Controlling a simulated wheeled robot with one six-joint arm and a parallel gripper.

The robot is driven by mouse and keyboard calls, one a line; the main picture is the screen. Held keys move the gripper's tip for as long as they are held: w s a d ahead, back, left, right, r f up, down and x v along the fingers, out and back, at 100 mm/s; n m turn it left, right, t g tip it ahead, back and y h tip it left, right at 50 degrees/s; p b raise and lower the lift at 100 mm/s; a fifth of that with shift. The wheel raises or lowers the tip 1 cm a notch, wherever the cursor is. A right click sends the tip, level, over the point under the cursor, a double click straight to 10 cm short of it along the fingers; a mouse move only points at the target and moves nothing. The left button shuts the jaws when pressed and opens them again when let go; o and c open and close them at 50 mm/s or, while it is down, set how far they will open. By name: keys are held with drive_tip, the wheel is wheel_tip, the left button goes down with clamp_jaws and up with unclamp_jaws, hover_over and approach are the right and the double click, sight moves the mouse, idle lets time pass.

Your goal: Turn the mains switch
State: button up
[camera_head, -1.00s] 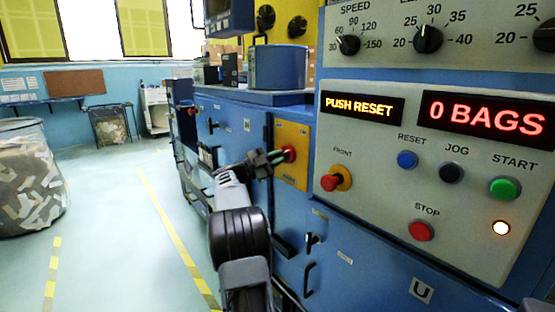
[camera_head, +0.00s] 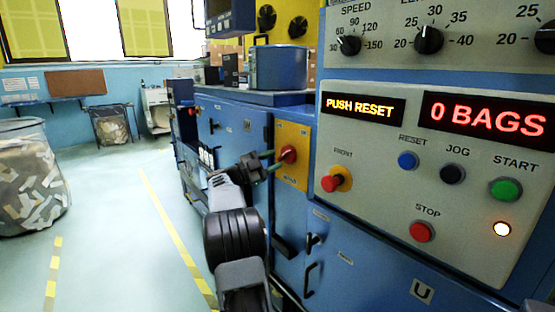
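The mains switch is a red rotary knob (camera_head: 289,154) on a yellow plate (camera_head: 291,132), on the side of the blue machine. My gripper (camera_head: 274,161) is at the left of the knob, with its dark, green-tinted fingers pointing right at it. The fingertips reach or overlap the knob's left side. I cannot tell whether they touch it or how far apart they are. The lettering on the plate is too small to read.
The control panel (camera_head: 388,186) stands close on the right, with a red-on-yellow front button (camera_head: 337,179), other buttons and displays reading "PUSH RESET" and "0 BAGS". A blue pot (camera_head: 281,68) stands on the machine behind. Open floor (camera_head: 115,215) lies to the left.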

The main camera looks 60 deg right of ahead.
drive_tip(key=v, duration=1.1)
drive_tip(key=shift+a+p, duration=0.2)
drive_tip(key=shift+p, duration=0.1)
drive_tip(key=shift+w+f, duration=0.1)
